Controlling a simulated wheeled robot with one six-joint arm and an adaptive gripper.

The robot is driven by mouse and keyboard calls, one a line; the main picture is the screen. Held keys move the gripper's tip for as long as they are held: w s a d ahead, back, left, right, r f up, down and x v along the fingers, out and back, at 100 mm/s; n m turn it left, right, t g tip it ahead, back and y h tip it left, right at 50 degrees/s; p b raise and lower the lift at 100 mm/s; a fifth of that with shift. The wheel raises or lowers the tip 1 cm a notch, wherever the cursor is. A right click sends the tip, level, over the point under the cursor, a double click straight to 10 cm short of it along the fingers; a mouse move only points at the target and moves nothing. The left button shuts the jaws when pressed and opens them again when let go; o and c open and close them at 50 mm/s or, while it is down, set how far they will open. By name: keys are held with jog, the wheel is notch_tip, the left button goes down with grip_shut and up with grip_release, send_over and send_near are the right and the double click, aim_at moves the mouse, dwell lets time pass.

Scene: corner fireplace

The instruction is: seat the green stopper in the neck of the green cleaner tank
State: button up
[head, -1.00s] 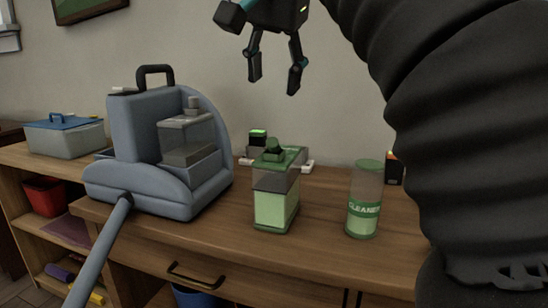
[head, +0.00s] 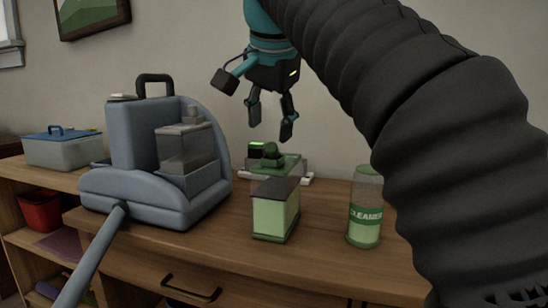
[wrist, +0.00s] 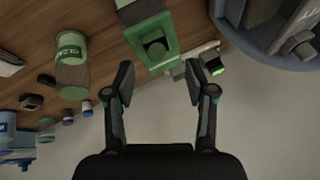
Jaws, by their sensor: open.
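The green cleaner tank (head: 272,216) stands upright on the wooden top, clear-walled with pale green liquid and a green lid. The dark green stopper (head: 271,154) shows at the top of the tank, at its neck. I cannot tell how deep it sits.
A grey-blue cleaning machine (head: 150,160) with its own clear tank stands left of the green tank. A cleaner bottle (head: 364,208) stands to the right. A small device with a green light (head: 257,148) is behind the tank. A lidded bin (head: 62,148) sits far left.

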aim_at(272, 145)
jog(key=b+x, duration=0.1)
jog(key=x, duration=0.1)
jog(key=b+x, duration=0.1)
jog(key=x, duration=0.1)
jog(key=shift+w+d+f, duration=0.1)
jog(key=shift+d+f, duration=0.1)
jog(key=shift+f, duration=0.2)
jog(key=c, duration=1)
jog(key=shift+r, duration=0.15)
